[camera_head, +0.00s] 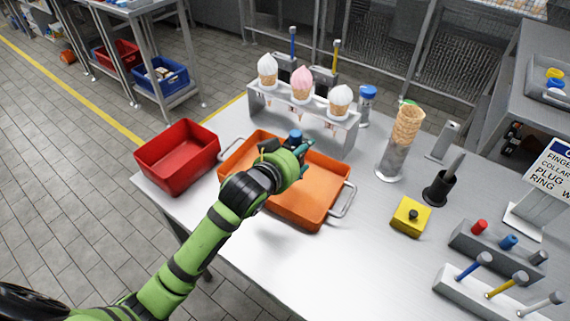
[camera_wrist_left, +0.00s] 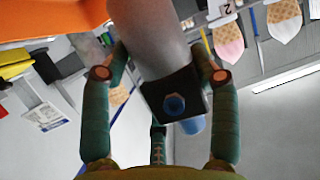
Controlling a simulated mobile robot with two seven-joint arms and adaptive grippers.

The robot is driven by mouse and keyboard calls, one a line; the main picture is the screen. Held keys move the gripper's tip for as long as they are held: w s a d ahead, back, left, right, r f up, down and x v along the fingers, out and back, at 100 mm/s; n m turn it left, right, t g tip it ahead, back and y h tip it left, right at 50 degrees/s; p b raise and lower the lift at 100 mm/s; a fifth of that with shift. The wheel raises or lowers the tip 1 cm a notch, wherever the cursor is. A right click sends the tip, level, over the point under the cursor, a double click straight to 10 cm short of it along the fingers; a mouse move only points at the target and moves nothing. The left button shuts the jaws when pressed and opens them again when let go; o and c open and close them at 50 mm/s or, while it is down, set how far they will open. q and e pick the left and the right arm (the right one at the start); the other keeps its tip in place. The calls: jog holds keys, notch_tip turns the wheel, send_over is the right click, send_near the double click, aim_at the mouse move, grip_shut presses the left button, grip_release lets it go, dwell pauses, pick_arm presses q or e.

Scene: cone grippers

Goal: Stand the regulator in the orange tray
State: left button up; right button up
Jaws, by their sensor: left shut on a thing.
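My left gripper (camera_head: 298,158) is over the orange tray (camera_head: 322,207). In the left wrist view its green fingers (camera_wrist_left: 160,82) are closed around the regulator (camera_wrist_left: 150,35), a grey cylinder with a black block and a blue hexagonal knob. In the head view only a dark blue part of the regulator (camera_head: 295,135) shows above the hand; the rest is hidden. I cannot tell whether its lower end touches the tray floor. The tray's orange wall (camera_wrist_left: 45,18) shows in the wrist view's upper left corner. My right gripper is not in view.
A red bin (camera_head: 178,157) stands left of the tray. Behind the tray is a rack (camera_head: 310,109) with ice cream cones. To the right are a clear holder with stacked cones (camera_head: 391,160), a yellow box (camera_head: 410,216) and a black cup (camera_head: 438,190). The table's front middle is clear.

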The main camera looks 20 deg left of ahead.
pick_arm(q)
jog(key=a+f, duration=0.1)
jog(key=w+a, duration=0.1)
jog(key=shift+w+a+f, duration=0.2)
jog(key=shift+a+f, duration=0.1)
jog(key=shift+f, duration=0.1)
jog(key=shift+w+a+f, duration=0.1)
jog(key=shift+a+f, duration=0.05)
jog(key=shift+f, duration=0.95)
jog(key=shift+w+a+f, duration=0.1)
jog(key=shift+a+f, duration=0.05)
jog(key=shift+f, duration=0.95)
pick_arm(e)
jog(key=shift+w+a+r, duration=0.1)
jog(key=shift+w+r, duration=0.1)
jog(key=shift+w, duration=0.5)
pick_arm(q)
jog(key=shift+f, duration=0.2)
jog(key=o, duration=1.5)
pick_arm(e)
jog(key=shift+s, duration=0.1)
